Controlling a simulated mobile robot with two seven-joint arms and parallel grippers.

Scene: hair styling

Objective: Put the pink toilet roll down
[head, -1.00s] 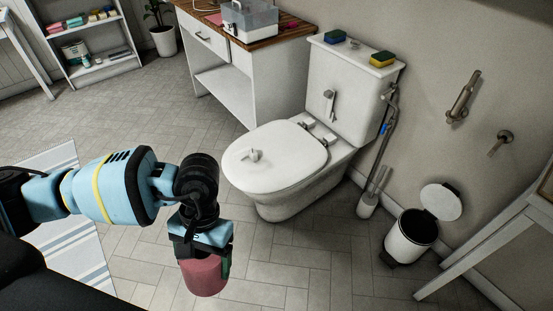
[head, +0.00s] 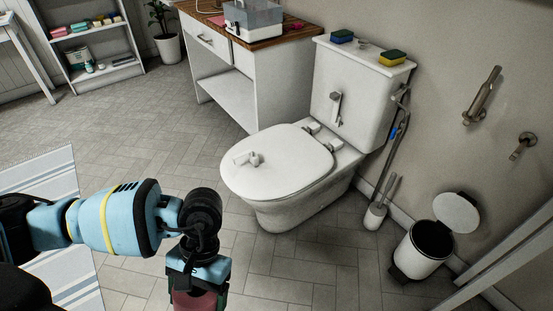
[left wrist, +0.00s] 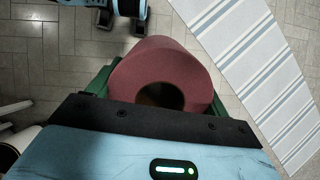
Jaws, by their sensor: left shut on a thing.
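The pink toilet roll (left wrist: 165,62) is in my left gripper, between its green fingers, and its hollow core faces the wrist camera. In the head view the roll (head: 196,299) shows at the bottom edge, partly cut off. My left gripper (head: 198,290) is shut on it and holds it in front of the toilet, with floor tiles behind it.
The white toilet (head: 277,165) has its lid down, with a small pale object (head: 250,158) on top. An open pedal bin (head: 423,247) and toilet brush (head: 376,214) stand to its right. A striped rug (head: 62,262) lies at left. Floor between is free.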

